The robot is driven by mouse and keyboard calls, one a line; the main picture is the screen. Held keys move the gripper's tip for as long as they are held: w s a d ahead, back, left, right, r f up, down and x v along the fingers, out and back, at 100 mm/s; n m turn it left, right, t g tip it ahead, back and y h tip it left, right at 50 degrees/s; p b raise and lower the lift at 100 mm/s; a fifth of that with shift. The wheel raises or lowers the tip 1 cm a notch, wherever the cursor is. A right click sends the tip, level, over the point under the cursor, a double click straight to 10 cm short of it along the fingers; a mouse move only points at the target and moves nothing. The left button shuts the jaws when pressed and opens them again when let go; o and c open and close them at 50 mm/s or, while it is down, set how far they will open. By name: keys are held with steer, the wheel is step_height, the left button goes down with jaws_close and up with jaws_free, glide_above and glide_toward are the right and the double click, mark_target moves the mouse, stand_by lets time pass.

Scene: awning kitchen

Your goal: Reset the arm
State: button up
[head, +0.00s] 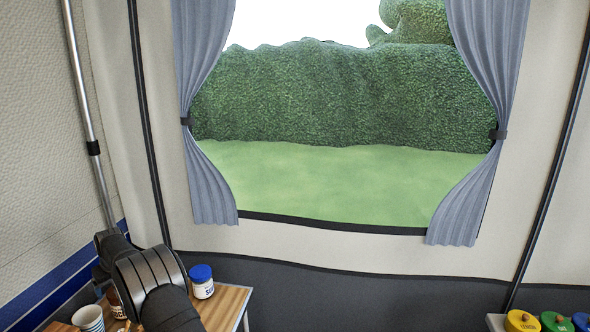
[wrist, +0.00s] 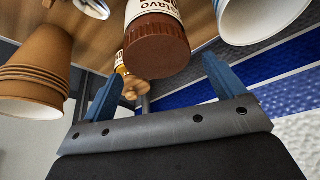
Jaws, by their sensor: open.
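My gripper (wrist: 162,92) is in the wrist view, with its two blue fingers spread wide apart and nothing held between them. Beyond and above the fingers is a brown jar (wrist: 157,40) with a white label, which appears upside down in this view. In the head view my arm rises at the lower left over a wooden table (head: 228,300), and the gripper's fingers cannot be made out there.
A jar with a blue lid (head: 202,282) and a striped cup (head: 89,318) stand on the table. Brown stacked cups (wrist: 36,72) and a white cup (wrist: 255,18) flank the gripper. Yellow, green and blue lids (head: 522,321) show at lower right. A curtained window (head: 340,185) is behind.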

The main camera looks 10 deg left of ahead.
steer(key=w+d+r+m+t+h, duration=0.1)
steer(key=w+d+r+m, duration=0.15)
steer(key=w+d, duration=0.45)
steer(key=w+d+r+m, duration=0.2)
steer(key=w+d+r, duration=0.15)
steer(key=d, duration=0.75)
steer(key=w+d+r+m+t+h, duration=0.1)
steer(key=w+d+r+m, duration=0.3)
steer(key=d, duration=0.5)
steer(key=w+d+f+m+h, duration=0.1)
steer(key=d+f+m, duration=0.2)
steer(key=d, duration=0.8)
steer(key=w+d+f+m+h, duration=0.1)
steer(key=d+f+m, duration=0.2)
steer(key=d+f, duration=0.5)
steer(key=w+d+f+m+h, duration=0.2)
steer(key=d+f, duration=0.3)
steer(key=d, duration=1)
steer(key=shift+f+m, duration=0.4)
steer(key=shift+m, duration=0.35)
